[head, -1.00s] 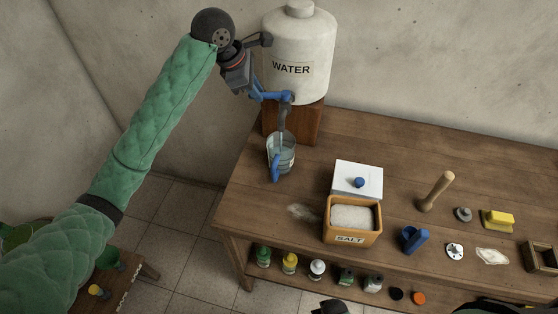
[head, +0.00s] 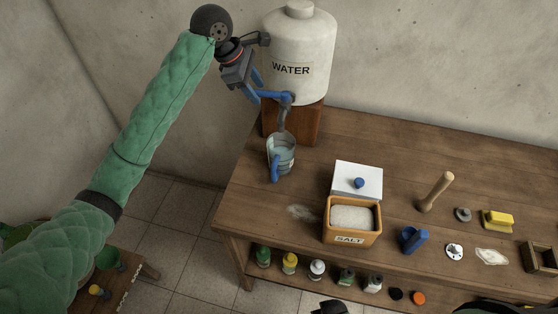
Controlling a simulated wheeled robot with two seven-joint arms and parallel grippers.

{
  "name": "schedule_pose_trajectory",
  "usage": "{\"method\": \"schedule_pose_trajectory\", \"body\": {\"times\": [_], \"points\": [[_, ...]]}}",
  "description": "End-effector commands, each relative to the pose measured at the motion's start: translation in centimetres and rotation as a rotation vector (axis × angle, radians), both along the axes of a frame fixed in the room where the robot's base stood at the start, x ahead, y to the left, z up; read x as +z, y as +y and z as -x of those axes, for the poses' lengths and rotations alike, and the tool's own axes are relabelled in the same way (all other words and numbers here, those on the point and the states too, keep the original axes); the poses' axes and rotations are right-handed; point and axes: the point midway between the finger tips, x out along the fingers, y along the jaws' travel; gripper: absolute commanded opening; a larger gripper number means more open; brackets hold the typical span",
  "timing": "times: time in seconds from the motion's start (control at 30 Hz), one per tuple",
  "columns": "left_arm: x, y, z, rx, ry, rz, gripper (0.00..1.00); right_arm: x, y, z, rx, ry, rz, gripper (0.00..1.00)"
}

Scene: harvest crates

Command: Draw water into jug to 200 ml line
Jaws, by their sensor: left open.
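The white water dispenser (head: 299,50), marked WATER, stands on a wooden block (head: 304,124) at the table's back left corner. Its tap (head: 285,112) has a blue lever (head: 274,95) pointing left. The clear jug (head: 288,158) with a blue handle stands upright on the table under the spout and holds some water. Its level against the 200 ml line is too small to read. No stream shows between spout and jug. My left gripper (head: 256,85) is open and empty beside the lever's left end; I cannot tell whether it touches.
A salt box (head: 352,238) and a white lid (head: 357,171) with a blue knob stand right of the jug. Several bottles stand on the lower shelf.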

Motion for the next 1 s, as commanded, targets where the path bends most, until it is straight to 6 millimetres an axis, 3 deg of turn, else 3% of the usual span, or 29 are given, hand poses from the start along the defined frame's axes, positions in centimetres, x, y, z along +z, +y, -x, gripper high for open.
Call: {"method": "schedule_pose_trajectory", "body": {"times": [1.0], "points": [[0.2,4.9,-0.8,0.001,0.000,0.000,0.42,4.4,-0.1,-0.2,0.000,-0.001,0.001,0.36]]}}
